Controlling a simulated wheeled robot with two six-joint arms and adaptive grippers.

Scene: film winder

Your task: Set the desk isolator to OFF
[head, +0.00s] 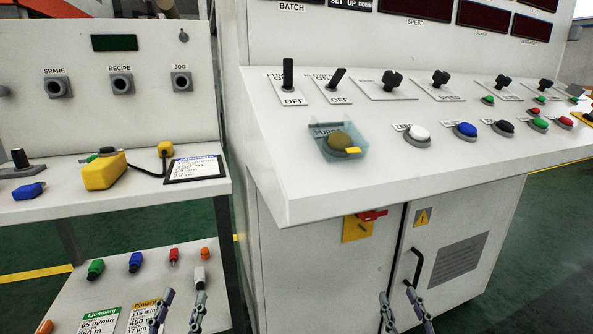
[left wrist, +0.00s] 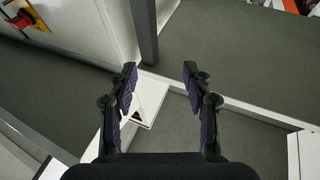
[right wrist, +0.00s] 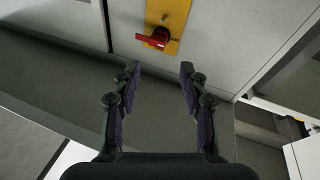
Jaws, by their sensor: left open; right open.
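The desk isolator is a red rotary handle (head: 373,215) on a yellow plate (head: 356,230), on the cabinet front below the sloping desk. In the right wrist view the red handle (right wrist: 153,38) lies roughly crosswise on the yellow plate (right wrist: 176,18); the plate's marks are too small to read. My right gripper (head: 397,292) is open and empty, below and to the right of the isolator in the head view, apart from it. My left gripper (head: 184,294) is open and empty in front of the lower shelf at left. The isolator also shows at the left wrist view's upper left corner (left wrist: 22,18).
The desk's front edge (head: 400,192) overhangs the isolator. A black door handle (head: 416,266) stands out to its right. At left, a side stand holds a yellow pendant (head: 104,171) above a shelf with several small coloured parts and cards. Floor in front is clear.

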